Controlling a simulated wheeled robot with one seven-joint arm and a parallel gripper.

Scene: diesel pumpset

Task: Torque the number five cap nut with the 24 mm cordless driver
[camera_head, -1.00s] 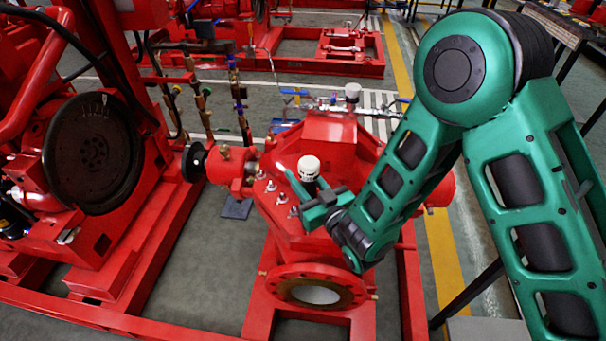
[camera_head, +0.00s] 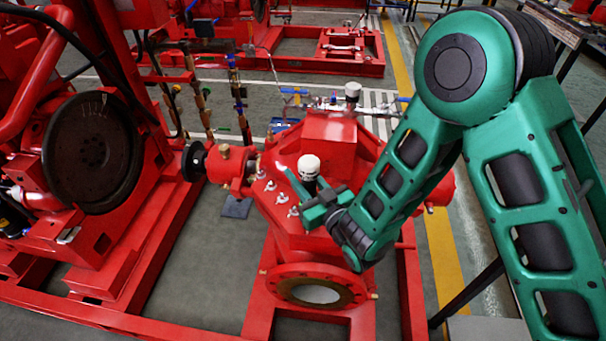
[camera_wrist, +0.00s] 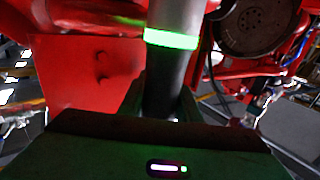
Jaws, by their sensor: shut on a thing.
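The cordless driver (camera_head: 309,166) has a white top and a black body and stands roughly upright over the red pump casing (camera_head: 333,155). My gripper (camera_head: 309,199) is shut on it. In the wrist view the driver (camera_wrist: 172,62) is a grey and black cylinder with a lit green ring, between the fingers of my gripper (camera_wrist: 162,98). Several silver cap nuts (camera_head: 270,185) sit in a row along the casing flange, left of my gripper. Which one is number five I cannot tell. The driver's lower end and any nut under it are hidden by my gripper.
A black flywheel (camera_head: 93,152) on the red engine stands at left. A shaft hub (camera_head: 194,162) sticks out left of the pump. A round red pipe flange (camera_head: 317,290) lies below my wrist. A dark table (camera_head: 555,30) is at the upper right.

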